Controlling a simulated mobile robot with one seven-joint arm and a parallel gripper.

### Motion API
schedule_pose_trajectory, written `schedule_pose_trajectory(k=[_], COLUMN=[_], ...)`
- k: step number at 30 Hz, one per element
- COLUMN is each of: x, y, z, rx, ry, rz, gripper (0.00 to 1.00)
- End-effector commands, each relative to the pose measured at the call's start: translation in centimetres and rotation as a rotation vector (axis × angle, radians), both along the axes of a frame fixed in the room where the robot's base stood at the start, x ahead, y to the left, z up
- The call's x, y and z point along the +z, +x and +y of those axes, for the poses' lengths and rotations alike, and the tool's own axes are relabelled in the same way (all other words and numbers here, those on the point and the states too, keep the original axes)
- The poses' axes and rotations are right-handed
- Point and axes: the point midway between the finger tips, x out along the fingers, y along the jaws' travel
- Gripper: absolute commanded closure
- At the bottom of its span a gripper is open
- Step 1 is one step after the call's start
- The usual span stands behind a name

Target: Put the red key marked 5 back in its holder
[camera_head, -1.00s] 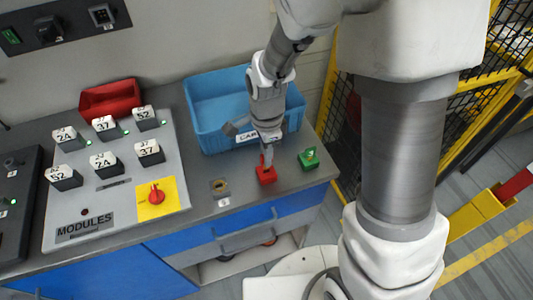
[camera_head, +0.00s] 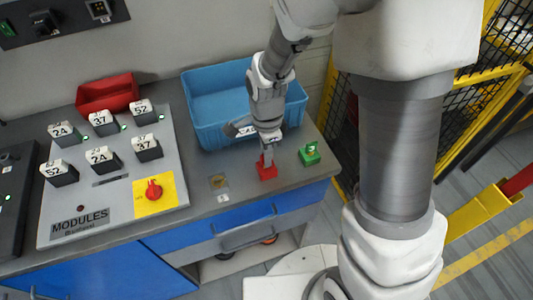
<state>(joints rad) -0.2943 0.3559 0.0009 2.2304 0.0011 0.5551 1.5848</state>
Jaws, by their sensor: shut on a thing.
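The red key (camera_head: 267,171) stands on the grey worktop near its front edge, right of a small brass-coloured plate (camera_head: 218,182). A small white label (camera_head: 223,198) lies in front of that plate. My gripper (camera_head: 267,156) points down from above and is shut on the red key's upper part. The fingers hide part of the key, and its number cannot be read. A green key (camera_head: 310,154) stands apart on the worktop to the right. I cannot tell for certain which fitting is the holder.
A blue bin (camera_head: 215,100) stands behind my gripper. The modules panel (camera_head: 110,205) with several numbered blocks and a red rotary switch (camera_head: 153,190) on yellow is at left. A red bin (camera_head: 108,95) sits behind it. A yellow fence (camera_head: 470,80) stands at right.

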Motion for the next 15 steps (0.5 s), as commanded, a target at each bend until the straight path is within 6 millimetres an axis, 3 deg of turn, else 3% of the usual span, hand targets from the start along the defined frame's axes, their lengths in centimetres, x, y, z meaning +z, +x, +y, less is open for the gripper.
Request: schedule_pose_trajectory(k=[12, 13, 15], x=[-1.16, -1.07, -1.02], y=[-0.01, -0.01, -0.01], z=[0.0, -0.01, -0.01], rx=[0.0, 0.0, 0.0], ry=[0.0, 0.0, 0.0], rz=[0.001, 0.0, 0.0], gripper=[1.0, 0.85, 0.72])
